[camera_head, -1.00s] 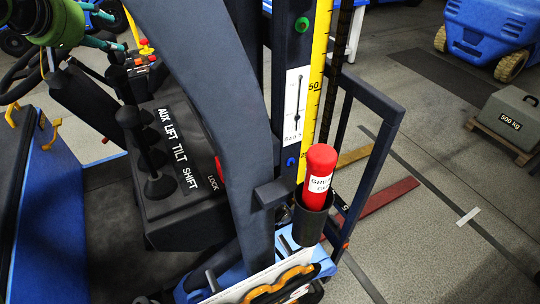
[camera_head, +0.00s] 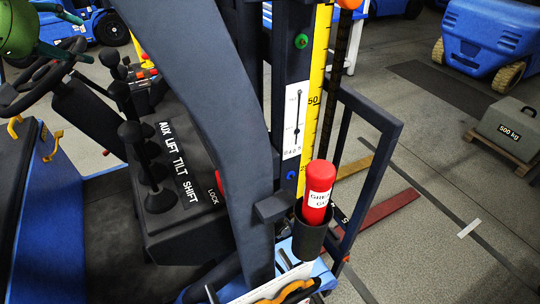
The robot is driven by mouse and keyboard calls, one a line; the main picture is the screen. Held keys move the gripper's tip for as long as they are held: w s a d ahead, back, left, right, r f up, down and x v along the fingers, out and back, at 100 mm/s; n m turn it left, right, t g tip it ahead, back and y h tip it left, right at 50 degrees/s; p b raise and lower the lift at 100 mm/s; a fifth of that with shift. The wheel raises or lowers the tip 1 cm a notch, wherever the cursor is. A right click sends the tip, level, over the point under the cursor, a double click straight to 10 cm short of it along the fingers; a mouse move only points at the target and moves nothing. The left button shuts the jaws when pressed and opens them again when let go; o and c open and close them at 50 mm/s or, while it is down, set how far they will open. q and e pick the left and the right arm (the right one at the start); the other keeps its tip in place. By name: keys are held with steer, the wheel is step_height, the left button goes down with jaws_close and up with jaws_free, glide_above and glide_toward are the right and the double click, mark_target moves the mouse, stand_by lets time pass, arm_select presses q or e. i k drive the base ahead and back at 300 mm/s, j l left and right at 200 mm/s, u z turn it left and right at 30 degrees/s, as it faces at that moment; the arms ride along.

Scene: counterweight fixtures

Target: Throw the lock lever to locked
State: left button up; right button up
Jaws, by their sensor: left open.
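A LOCK label (camera_head: 213,197) is on the right side of the dark control console. A small red part (camera_head: 218,181), perhaps the lock lever, shows beside it, mostly hidden behind the dark upright. Its position cannot be told. Black-knobbed levers (camera_head: 130,132) stand on the console beside a label strip (camera_head: 177,163) reading AUX LIFT TILT SHIFT. My left gripper (camera_head: 76,35), green with teal fingers, is at the top left edge, partly cut off. It is open and empty, left of the console and apart from the red part. My right gripper is not in view.
The dark curved upright (camera_head: 225,110) blocks the view of the console's right side. A red cylinder (camera_head: 319,178) stands in a dark holder (camera_head: 309,234) on its right. A steering wheel (camera_head: 40,78) is near my left gripper.

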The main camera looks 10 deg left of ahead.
mark_target(218, 181)
steer(key=k, duration=1.5)
